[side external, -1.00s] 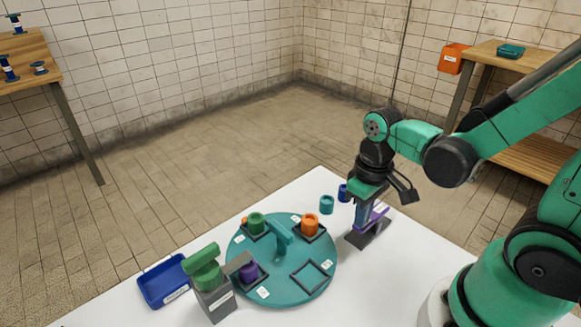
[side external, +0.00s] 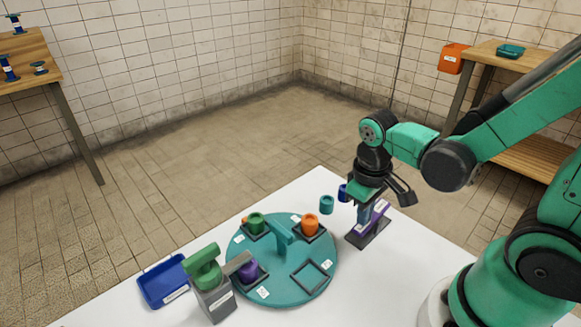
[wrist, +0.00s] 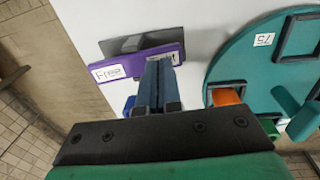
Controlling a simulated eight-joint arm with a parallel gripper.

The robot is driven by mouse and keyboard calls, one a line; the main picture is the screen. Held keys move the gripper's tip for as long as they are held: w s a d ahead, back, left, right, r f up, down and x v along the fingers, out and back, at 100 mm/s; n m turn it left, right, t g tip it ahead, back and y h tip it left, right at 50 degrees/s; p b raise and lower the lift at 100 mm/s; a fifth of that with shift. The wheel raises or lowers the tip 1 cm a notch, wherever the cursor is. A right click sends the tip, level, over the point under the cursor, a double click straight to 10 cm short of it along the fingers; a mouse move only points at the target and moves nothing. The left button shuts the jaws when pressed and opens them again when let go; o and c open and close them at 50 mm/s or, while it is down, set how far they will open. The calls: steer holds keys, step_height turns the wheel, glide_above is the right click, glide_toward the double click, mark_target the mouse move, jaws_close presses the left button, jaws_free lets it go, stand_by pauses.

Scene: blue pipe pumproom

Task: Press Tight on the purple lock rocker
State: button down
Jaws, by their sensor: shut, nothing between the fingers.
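The purple lock rocker (side external: 381,211) sits on a dark grey base plate (side external: 372,238) at the table's right side. In the side view it is tilted, with its far right end up and its near left end low. My gripper (side external: 363,218) is shut and empty, pointing down at the near left end. In the wrist view the rocker (wrist: 138,63) shows a "Free" label at its left end. My shut fingers (wrist: 157,68) are over its right part and hide much of the label there. They look to be touching the rocker, but the contact itself is hidden.
A teal turntable (side external: 323,284) with cups in square frames and a central handle stands left of the rocker. A green-handled grey device (side external: 213,290) and blue tray (side external: 162,283) are further left.

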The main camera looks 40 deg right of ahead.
steer(key=shift+r, duration=0.15)
step_height(320, 180, up, 13)
steer(key=a, duration=0.3)
steer(key=shift+r, duration=0.2)
stand_by(0.4)
